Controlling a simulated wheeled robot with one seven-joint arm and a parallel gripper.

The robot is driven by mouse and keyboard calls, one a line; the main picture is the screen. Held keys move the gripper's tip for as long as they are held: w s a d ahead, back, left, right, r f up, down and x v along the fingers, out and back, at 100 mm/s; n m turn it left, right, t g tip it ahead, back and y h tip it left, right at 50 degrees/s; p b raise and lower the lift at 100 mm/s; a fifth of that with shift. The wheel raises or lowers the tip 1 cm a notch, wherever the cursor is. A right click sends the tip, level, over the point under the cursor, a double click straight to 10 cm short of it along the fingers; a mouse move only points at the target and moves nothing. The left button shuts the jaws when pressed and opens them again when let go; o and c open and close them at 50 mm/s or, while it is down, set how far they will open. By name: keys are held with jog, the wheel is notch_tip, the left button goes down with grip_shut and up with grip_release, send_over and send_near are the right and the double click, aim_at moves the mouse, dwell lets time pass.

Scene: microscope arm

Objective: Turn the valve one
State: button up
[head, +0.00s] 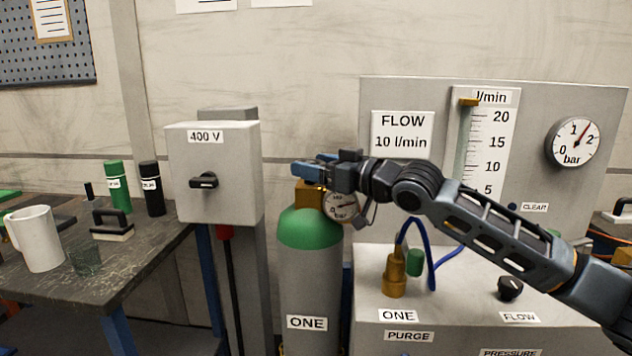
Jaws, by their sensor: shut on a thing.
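A gas cylinder (309,271) labelled ONE stands upright, grey with a green shoulder. Its brass valve body (308,193) shows at the top, with a round gauge (341,206) beside it. My gripper (308,170) comes in from the right and is shut on the top of valve one, just above the brass body. The fingers and the gripper hide most of the valve's handle, so I cannot tell how far it is turned. My arm covers part of the gauge.
A grey 400 V box (213,172) stands close left of the cylinder. To the right is a panel with a flow tube (465,140), a bar gauge (572,142), a brass fitting (395,272) and a FLOW knob (510,288). A dark bench (130,262) holds a white mug (35,240).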

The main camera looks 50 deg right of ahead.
jog(key=shift+f+n+g+y+b, duration=0.2)
jog(key=shift+n+y+b, duration=0.45)
jog(key=shift+b, duration=0.75)
jog(key=shift+f+n+g+y+b, duration=0.15)
jog(key=shift+n+y+b, duration=0.2)
jog(key=shift+y+b, duration=0.85)
jog(key=shift+r+b, duration=0.25)
jog(key=shift+b, duration=0.65)
jog(key=o, duration=1.1)
jog(key=shift+d, duration=0.1)
jog(key=shift+c, duration=0.2)
jog(key=shift+d, duration=0.1)
jog(key=shift+v, duration=3.85)
jog(key=shift+r, duration=0.1)
